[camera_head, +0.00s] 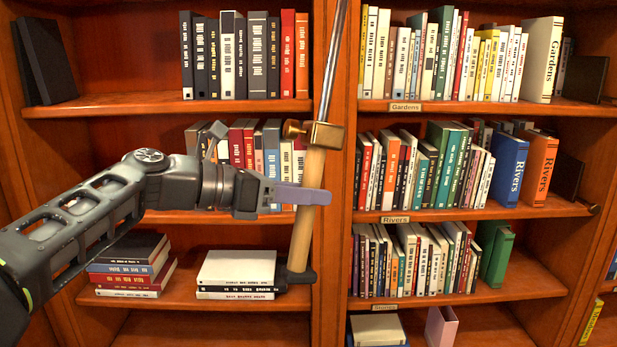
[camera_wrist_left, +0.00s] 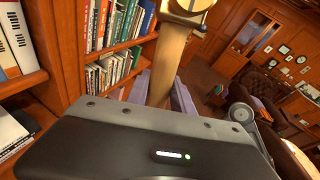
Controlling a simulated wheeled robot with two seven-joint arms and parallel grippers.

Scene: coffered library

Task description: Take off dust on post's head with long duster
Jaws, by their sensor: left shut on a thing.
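The long duster has a pale wooden handle (camera_head: 306,205) with a dark butt end, a brass clamp (camera_head: 318,133) and a thin metal rod (camera_head: 333,60) running up out of the top of the head view. My left gripper (camera_head: 312,196) is shut on the wooden handle below the brass clamp and holds it nearly upright, leaning slightly right. In the left wrist view the handle (camera_wrist_left: 166,68) stands between the purple fingers (camera_wrist_left: 160,95). The duster's head, the post's head and any dust are out of view. My right gripper is in neither view.
A wooden bookcase fills the head view, its centre upright (camera_head: 338,250) behind the duster. Books stand on the right shelves (camera_head: 460,217); stacked books (camera_head: 237,272) lie lower left. In the left wrist view, a dark leather armchair (camera_wrist_left: 262,105) stands to the right.

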